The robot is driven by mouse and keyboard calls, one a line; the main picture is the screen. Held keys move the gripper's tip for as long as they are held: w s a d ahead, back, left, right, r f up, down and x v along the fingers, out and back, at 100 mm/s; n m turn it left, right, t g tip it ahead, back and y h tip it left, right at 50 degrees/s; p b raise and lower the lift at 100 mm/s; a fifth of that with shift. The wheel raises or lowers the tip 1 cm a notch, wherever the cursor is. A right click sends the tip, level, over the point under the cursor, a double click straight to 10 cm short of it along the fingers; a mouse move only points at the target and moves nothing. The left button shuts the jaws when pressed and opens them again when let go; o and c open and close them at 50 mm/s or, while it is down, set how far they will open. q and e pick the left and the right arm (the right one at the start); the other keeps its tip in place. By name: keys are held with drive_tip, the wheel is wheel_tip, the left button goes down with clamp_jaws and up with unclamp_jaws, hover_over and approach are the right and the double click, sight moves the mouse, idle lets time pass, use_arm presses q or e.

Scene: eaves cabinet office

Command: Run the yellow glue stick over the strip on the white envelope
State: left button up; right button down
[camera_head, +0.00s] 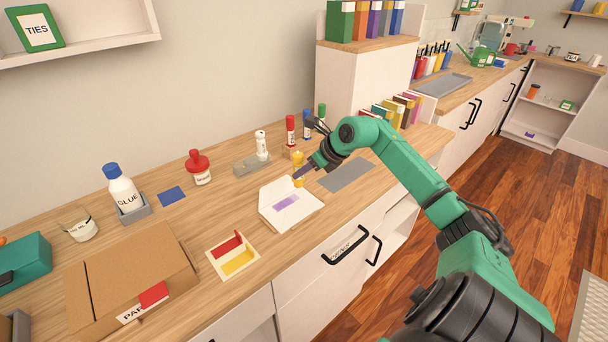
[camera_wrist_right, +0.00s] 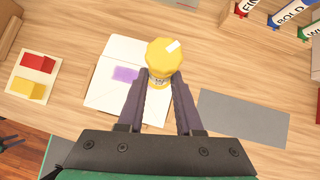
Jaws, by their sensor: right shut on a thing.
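My right gripper (camera_head: 300,172) is shut on the yellow glue stick (camera_head: 298,158) and holds it at the right part of the white envelope (camera_head: 308,207). In the right wrist view the yellow glue stick (camera_wrist_right: 164,58) is between the two dark fingers of the right gripper (camera_wrist_right: 162,85). The envelope (camera_wrist_right: 100,96) lies on the wooden counter with a purple strip (camera_head: 287,202) on it. The strip (camera_wrist_right: 125,74) shows just left of the glue stick in the wrist view. I cannot tell whether the stick touches the paper.
A grey mat (camera_head: 347,175) lies right of the envelope. A card with red and yellow pieces (camera_head: 233,257) lies to its left. Several upright markers (camera_head: 290,130), a grey holder (camera_head: 252,164) and a red-capped bottle (camera_head: 198,168) stand behind. A cardboard box (camera_head: 130,278) is farther left.

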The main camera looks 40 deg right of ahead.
sight(303, 156)
wheel_tip(303, 156, up, 5)
drive_tip(key=shift+f+p, duration=0.2)
drive_tip(key=shift+p, duration=0.9)
drive_tip(key=shift+d+f, duration=0.1)
